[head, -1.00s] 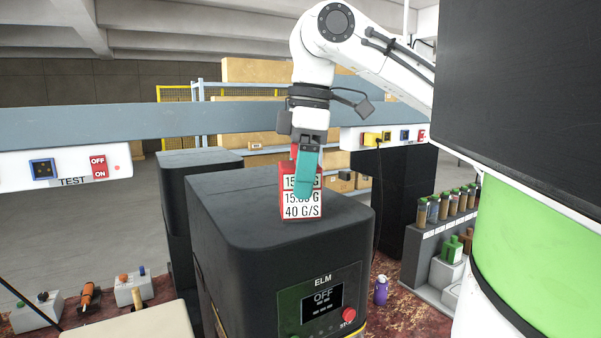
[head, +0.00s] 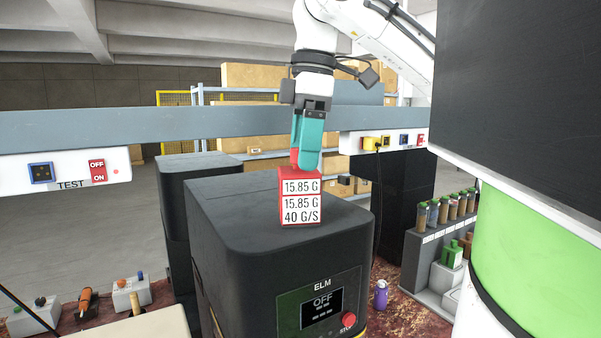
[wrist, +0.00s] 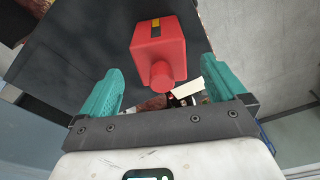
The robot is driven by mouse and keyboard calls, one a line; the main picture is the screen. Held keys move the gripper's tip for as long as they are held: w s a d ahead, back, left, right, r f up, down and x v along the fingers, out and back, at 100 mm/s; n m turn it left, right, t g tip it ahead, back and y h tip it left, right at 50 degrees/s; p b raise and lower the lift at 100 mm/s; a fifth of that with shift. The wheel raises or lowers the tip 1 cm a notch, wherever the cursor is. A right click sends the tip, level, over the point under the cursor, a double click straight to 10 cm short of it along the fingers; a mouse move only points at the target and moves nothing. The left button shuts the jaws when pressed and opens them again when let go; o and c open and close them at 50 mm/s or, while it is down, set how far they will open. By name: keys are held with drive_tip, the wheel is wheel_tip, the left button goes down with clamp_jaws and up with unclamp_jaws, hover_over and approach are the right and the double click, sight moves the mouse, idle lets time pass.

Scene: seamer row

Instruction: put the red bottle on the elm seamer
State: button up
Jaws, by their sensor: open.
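The red bottle (head: 300,199) stands upright on top of the black elm seamer (head: 240,205), near the middle of its top. Its white labels read 15.85 G and 40 G/S. My gripper (head: 308,150) is just above the bottle in the head view, with teal fingers pointing down. In the wrist view my gripper (wrist: 112,92) is open and empty, fingers wide apart. There the red bottle (wrist: 160,45) lies beyond the fingertips, its narrow neck toward me. The seamer's panel shows ELM and OFF, with a red stop button.
Another black machine (head: 190,170) stands behind left. A grey rail (head: 190,122) runs behind the seamer. A rack of small bottles (head: 440,235) stands at the right, and a purple bottle (head: 381,294) is on the floor. The seamer's top around the red bottle is clear.

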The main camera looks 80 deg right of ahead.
wheel_tip(320, 180, up, 7)
drive_tip(key=shift+s, duration=0.45)
